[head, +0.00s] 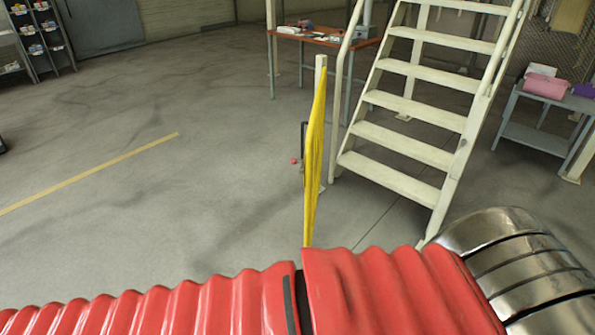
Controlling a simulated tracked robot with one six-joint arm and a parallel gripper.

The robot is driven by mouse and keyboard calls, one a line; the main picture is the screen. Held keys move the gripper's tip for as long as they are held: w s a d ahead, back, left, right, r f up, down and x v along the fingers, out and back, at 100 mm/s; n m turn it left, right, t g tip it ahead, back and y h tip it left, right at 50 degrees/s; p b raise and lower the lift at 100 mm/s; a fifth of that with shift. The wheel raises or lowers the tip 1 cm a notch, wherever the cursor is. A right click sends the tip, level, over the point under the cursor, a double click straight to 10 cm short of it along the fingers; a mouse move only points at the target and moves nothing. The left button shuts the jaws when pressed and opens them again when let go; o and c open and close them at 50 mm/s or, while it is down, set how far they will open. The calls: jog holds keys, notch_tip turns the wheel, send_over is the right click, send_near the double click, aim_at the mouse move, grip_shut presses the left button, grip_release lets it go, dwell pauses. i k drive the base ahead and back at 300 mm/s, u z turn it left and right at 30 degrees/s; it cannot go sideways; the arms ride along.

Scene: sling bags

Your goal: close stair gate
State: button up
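The yellow stair gate (314,150) stands upright at the left of the foot of the white stairs (410,125), seen nearly edge-on. It is by a white post (320,68) and points towards me, so the gate is not across the steps. A dark bracket with a small red knob (294,161) shows at the gate's left side; I cannot tell whether it is a latch or handle. The gate's lower end meets the top of my red ribbed arm cover in the picture; whether they touch is unclear. My gripper is not in view.
A brown-topped table (325,37) with small items stands behind the gate. A grey table (540,115) with a pink bag (545,86) stands right of the stairs. A dark shelf rack (40,38) is at the far left. The floor left of the gate is clear.

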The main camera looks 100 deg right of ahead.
aim_at(311, 170)
jog(key=i, duration=0.35)
jog(key=z, duration=3.6)
jog(key=i, duration=0.85)
